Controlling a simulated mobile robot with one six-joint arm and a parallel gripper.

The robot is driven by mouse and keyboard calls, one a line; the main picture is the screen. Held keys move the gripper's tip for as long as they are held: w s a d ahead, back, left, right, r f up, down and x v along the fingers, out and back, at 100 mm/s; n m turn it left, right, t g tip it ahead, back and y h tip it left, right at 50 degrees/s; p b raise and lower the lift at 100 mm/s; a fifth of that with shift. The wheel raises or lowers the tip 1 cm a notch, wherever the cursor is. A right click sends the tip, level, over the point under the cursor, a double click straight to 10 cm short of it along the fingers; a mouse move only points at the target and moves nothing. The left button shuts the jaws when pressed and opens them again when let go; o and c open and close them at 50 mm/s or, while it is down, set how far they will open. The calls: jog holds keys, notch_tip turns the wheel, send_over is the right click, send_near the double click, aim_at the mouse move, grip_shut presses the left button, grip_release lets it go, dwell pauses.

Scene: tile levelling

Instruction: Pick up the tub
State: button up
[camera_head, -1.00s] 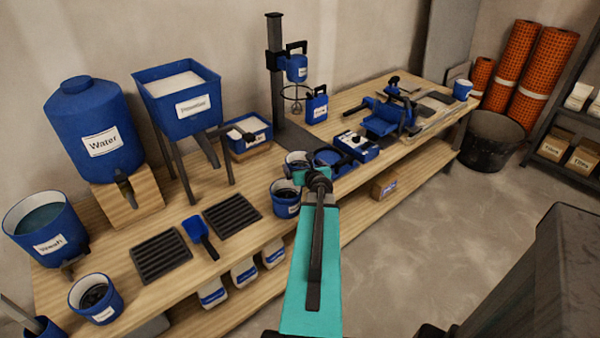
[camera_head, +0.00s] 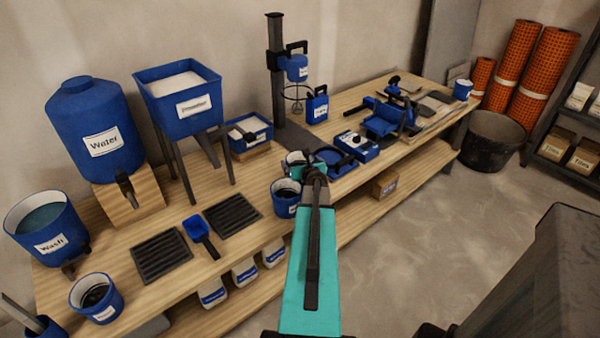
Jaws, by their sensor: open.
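Several blue tubs stand on the wooden bench, and I cannot tell which one is meant. One blue tub (camera_head: 285,200) with a white label and dark inside stands near the bench's front edge, just left of my gripper. Another blue tub (camera_head: 293,158) with a pale rim stands just behind it, partly hidden by the gripper. My gripper (camera_head: 305,168) is at the far end of the teal arm, over the front edge of the bench beside these tubs. It is open, with nothing seen in it. Whether it touches a tub is hidden.
A black bin (camera_head: 490,145) stands on the clear floor at right.

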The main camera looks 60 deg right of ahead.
aim_at(297, 157)
jog(key=shift+d, duration=0.1)
jog(key=shift+p+x, duration=0.3)
jog(key=shift+x, duration=2.25)
jog(key=shift+w, duration=0.1)
jog(key=c, duration=1.8)
jog(key=shift+o, duration=0.2)
jog(key=shift+r, duration=0.1)
notch_tip(297, 157, up, 10)
jog(key=p, duration=0.3)
